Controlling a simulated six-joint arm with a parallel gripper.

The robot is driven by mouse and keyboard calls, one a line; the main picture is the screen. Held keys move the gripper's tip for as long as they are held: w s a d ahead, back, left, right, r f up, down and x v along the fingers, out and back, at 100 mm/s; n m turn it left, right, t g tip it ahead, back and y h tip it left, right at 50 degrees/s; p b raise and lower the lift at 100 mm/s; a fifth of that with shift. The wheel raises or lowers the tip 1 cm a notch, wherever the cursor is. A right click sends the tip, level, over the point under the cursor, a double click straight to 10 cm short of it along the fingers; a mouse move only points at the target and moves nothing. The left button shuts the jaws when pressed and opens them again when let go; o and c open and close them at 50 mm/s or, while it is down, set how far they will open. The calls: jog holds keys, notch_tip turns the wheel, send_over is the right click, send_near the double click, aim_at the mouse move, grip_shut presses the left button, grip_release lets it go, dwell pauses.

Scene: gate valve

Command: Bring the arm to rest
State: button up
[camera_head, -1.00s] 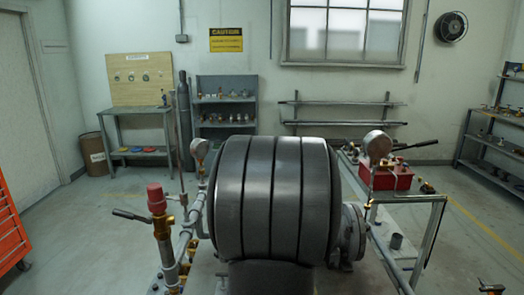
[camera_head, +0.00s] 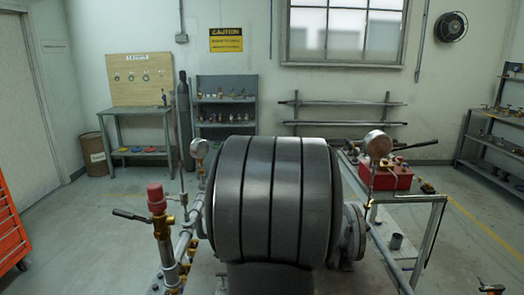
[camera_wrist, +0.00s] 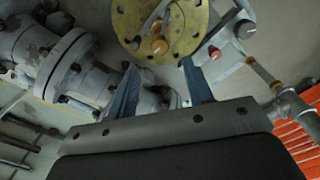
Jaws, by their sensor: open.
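My gripper (camera_wrist: 160,67) is open in the wrist view, with two blue fingers spread apart and nothing seen between them. A brass-coloured round flange (camera_wrist: 190,40) with bolts and a central stub shows just past the fingertips. I cannot tell how far it is from them. A grey bolted pipe flange (camera_wrist: 70,65) is to the left of the fingers. In the head view my gripper is not seen; a large dark banded part, which seems to be my own arm, fills the lower middle and hides what is behind it.
In the head view a red-capped fitting (camera_head: 157,195) on piping stands left of the arm. A gauge (camera_head: 378,144) and a red box (camera_head: 390,176) are at the right. An orange cabinet (camera_head: 12,230) is at the left edge. The floor behind looks mostly open.

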notch_tip(320, 180, down, 8)
jog(key=shift+f, duration=0.2)
jog(key=shift+r+m, duration=0.15)
jog(key=shift+m, duration=1.55)
jog(key=m, duration=0.4)
jog(key=shift+m, duration=0.4)
jog(key=m, duration=0.3)
jog(key=shift+m, duration=2.3)
jog(key=shift+o, duration=0.5)
